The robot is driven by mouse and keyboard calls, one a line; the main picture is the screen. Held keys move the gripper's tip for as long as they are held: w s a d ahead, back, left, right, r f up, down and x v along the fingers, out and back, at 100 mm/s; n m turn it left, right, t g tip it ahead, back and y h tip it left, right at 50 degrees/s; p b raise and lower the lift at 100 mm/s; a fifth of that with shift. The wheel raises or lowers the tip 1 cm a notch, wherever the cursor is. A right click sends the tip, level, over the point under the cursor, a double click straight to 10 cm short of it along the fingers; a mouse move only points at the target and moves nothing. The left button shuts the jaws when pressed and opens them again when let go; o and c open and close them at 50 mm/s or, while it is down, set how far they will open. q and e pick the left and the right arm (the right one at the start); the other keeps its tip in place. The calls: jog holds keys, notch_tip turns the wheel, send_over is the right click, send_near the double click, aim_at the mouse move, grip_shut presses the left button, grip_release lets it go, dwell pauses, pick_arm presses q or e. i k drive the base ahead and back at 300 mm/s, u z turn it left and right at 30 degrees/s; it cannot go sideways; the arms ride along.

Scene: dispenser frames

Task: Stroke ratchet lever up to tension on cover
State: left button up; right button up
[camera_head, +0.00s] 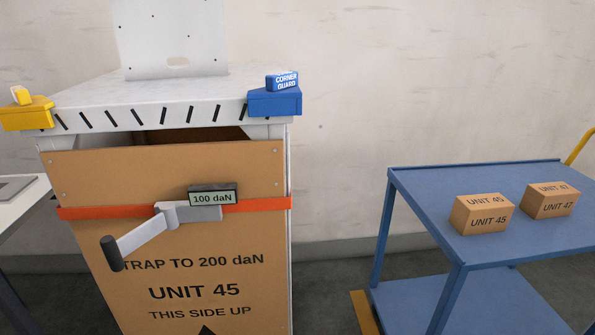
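A grey ratchet (190,212) sits on an orange strap (258,204) that runs across the front of a brown crate cover (100,180). Its light lever (146,236) slants down to the left and ends in a dark grip (112,253). A small display (212,198) above the ratchet reads "100 daN". The cover carries the print "STRAP TO 200 daN", its first letter hidden behind the lever's grip, with "UNIT 45" and "THIS SIDE UP" below. Neither of my grippers shows in the head view.
A blue corner guard (275,101) and a yellow one (27,115) sit at the white top's corners. A blue cart (420,190) at right carries two small boxes, UNIT 45 (481,215) and UNIT 47 (549,201). A white table (20,205) stands at left. Floor shows between crate and cart.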

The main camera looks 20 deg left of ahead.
aim_at(114, 250)
jog(key=k, duration=1.15)
jog(key=u, duration=1)
jog(key=i, duration=1.25)
jog(key=u, duration=0.05)
